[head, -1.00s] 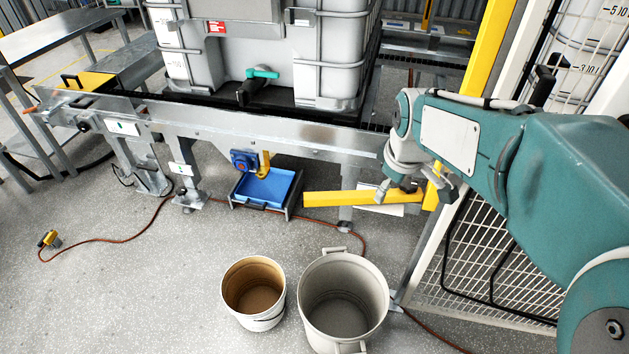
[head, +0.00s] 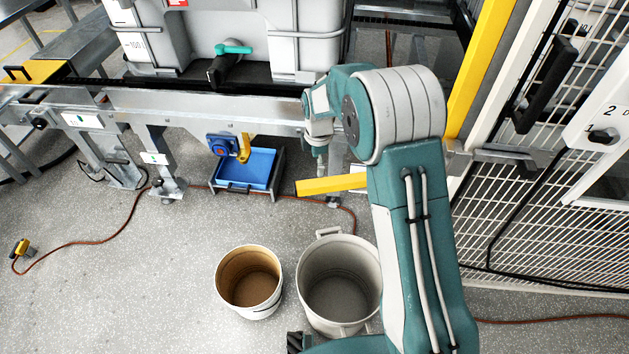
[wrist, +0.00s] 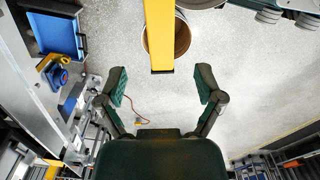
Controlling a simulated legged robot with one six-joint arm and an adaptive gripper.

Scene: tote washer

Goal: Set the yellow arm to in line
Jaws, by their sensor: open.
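The yellow arm (head: 331,185) is a long straight bar. In the head view it sticks out to the left below the conveyor frame, and my arm hides its right end. In the wrist view the yellow arm (wrist: 159,35) comes down from the top edge, and its square free end lies centred ahead of my fingers. My gripper (wrist: 160,82) is open and empty, one finger to each side of the bar's line. I see no contact. In the head view my gripper (head: 320,160) is small and partly hidden, just above the bar.
A blue valve (head: 222,146) with a yellow lever (head: 244,148) sits above a blue tray (head: 246,168). A brown-lined bucket (head: 249,277) and a grey bin (head: 340,280) stand on the floor below the bar. A mesh fence (head: 545,235) is at right.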

